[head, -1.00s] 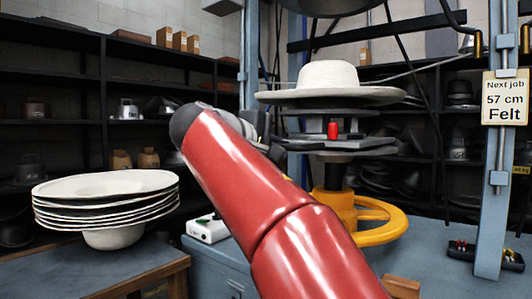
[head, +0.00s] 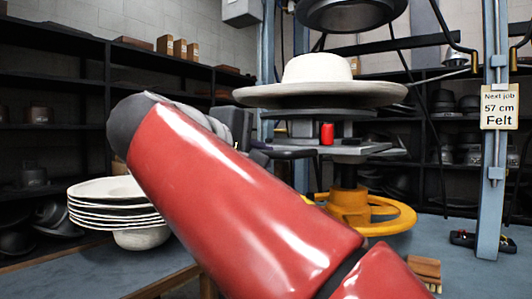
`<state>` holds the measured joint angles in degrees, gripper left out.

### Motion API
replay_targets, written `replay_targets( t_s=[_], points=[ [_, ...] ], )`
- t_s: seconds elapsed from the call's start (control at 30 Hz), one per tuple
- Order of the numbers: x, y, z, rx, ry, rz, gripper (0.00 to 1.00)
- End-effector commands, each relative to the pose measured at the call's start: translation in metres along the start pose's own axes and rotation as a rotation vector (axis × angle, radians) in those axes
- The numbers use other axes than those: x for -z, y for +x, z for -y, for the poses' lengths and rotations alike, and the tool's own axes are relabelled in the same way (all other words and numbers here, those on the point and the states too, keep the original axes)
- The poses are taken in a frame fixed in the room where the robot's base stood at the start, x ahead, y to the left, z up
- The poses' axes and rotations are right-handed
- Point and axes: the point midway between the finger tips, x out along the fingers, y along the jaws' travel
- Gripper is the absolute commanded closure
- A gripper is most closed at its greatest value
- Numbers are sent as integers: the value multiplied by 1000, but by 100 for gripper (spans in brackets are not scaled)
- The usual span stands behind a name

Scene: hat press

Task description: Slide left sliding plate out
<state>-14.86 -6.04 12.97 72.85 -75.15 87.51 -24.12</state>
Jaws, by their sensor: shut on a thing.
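The press holds a cream felt hat (head: 318,72) on its block. Below the hat is a grey sliding plate (head: 345,149), with a small red knob (head: 327,134) standing above it. My gripper (head: 262,152) is at the left side of the plates, shut on a dark handle (head: 292,154) that reaches to the left sliding plate. My red arm crosses the foreground and hides part of the gripper, so the fingertips are hard to make out.
A yellow handwheel (head: 385,222) sits below the plates. A stack of pale hat brims (head: 115,205) stands at the left. A blue post (head: 490,215) with a sign (head: 499,106) rises at the right. Dark shelves line the walls.

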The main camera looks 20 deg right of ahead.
Motion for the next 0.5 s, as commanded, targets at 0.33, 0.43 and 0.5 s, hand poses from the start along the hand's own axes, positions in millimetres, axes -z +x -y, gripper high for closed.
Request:
replay_targets(
  t_s=[0.33, 0.43, 0.5],
  points=[
    [1, -5, 2, 2, -1, -3, 100],
    [1, -6, 2, 2, -1, -3, 100],
    [1, -6, 2, 3, -1, -3, 100]
  ],
)
